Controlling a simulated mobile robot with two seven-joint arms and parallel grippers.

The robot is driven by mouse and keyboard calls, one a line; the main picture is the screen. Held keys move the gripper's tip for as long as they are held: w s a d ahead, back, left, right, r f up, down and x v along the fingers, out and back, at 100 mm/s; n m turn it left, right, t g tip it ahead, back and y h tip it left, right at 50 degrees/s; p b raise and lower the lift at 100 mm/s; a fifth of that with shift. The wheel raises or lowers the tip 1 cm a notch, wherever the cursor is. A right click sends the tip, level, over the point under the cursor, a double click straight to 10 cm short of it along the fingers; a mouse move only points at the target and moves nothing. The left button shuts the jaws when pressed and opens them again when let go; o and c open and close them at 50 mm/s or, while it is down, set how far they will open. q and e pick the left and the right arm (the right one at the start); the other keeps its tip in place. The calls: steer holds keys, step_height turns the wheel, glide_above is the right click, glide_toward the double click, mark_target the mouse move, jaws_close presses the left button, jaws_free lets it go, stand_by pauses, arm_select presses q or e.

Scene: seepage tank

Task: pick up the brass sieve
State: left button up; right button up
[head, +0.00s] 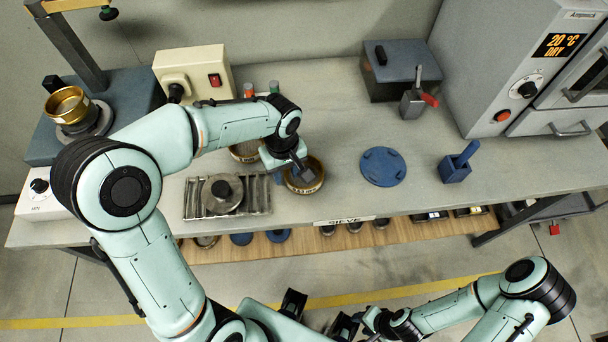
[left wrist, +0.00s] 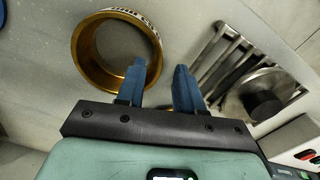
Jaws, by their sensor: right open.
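In the left wrist view the sieve (left wrist: 86,52) is at upper left. My left gripper (head: 300,171) is over the sieve and hides part of it. In the left wrist view its blue fingers (left wrist: 160,78) are apart with nothing clamped between them. One fingertip overlaps the ring's right side in the picture; I cannot tell whether it touches. My right gripper (head: 362,324) is open at the bottom, away from the bench.
A slatted metal rack (head: 258,194) with a round lidded piece stands left of the sieve. A blue disc (head: 383,166) lies to the right, then a blue scoop holder (head: 456,165). Another brass pan (head: 68,104) sits on a machine at far left. An oven (head: 510,70) stands back right.

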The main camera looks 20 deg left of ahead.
arm_select(q)
steer(key=shift+f, duration=0.7)
jaws_close()
steer(key=shift+r, duration=0.1)
